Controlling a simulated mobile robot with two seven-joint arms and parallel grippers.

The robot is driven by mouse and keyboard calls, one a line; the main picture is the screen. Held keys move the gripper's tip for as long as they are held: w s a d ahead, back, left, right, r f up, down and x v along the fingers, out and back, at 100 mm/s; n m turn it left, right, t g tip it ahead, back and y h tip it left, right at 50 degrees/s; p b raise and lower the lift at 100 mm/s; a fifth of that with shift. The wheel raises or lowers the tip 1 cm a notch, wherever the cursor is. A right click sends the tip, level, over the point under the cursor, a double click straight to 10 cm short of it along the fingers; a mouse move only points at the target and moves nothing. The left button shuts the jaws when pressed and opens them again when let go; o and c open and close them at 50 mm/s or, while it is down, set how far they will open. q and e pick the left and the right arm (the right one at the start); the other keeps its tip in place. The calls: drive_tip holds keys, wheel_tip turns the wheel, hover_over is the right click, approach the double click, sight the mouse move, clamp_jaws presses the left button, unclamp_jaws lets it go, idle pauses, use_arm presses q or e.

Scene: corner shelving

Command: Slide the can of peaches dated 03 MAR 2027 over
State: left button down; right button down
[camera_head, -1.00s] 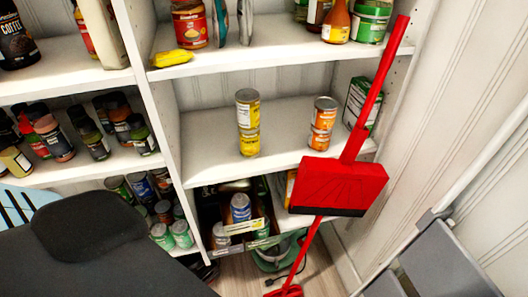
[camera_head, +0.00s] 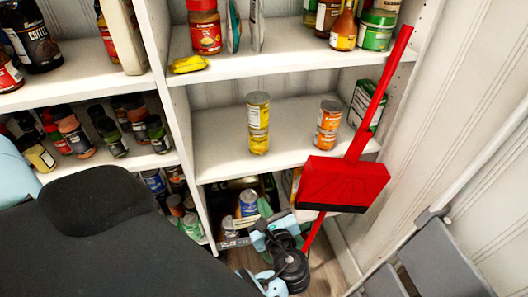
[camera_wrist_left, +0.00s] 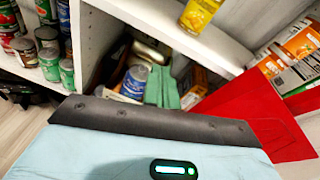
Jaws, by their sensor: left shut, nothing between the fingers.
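Two stacks of cans stand on the middle shelf of the corner unit. One is a yellow-labelled stack (camera_head: 258,122); the other is an orange-labelled stack (camera_head: 327,124) to its right. The cans are upright, and no date or fruit name is readable. The lower part of the yellow stack shows in the left wrist view (camera_wrist_left: 200,13), and the orange cans lie at its right edge (camera_wrist_left: 300,40). My left gripper (camera_head: 265,208) is shut and empty, below the front edge of the middle shelf, in front of the lower compartment, touching neither stack.
A red dustpan and broom (camera_head: 342,185) lean across the right end of the shelf, before the orange cans. A green box (camera_head: 364,106) stands behind them. A blue can (camera_head: 247,203) sits in the lower compartment. Bare shelf (camera_head: 221,145) lies left of the yellow stack.

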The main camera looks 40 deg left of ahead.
use_arm(q)
drive_tip(key=w+d+r+m+t+y, duration=0.1)
drive_tip(key=w+d+r+m+t, duration=0.15)
drive_tip(key=w+r, duration=0.2)
approach(261, 145)
drive_tip(key=shift+m+g+y, duration=0.25)
drive_tip(key=shift+g+y, duration=0.05)
drive_tip(key=shift+g, duration=0.05)
drive_tip(key=x, duration=0.5)
drive_tip(key=shift+w+d+p, duration=0.1)
drive_tip(key=shift+w+p, duration=0.2)
drive_tip(key=shift+p, duration=0.05)
drive_tip(key=shift+x, duration=0.8)
drive_tip(key=shift+f, duration=0.1)
use_arm(e)
drive_tip(key=shift+w+r, duration=0.3)
drive_tip(key=shift+r, duration=0.15)
drive_tip(key=shift+w, duration=0.15)
use_arm(q)
drive_tip(key=shift+w, duration=0.15)
drive_tip(key=x, duration=0.3)
drive_tip(key=shift+w+a, duration=0.1)
drive_tip(key=shift+a, duration=0.25)
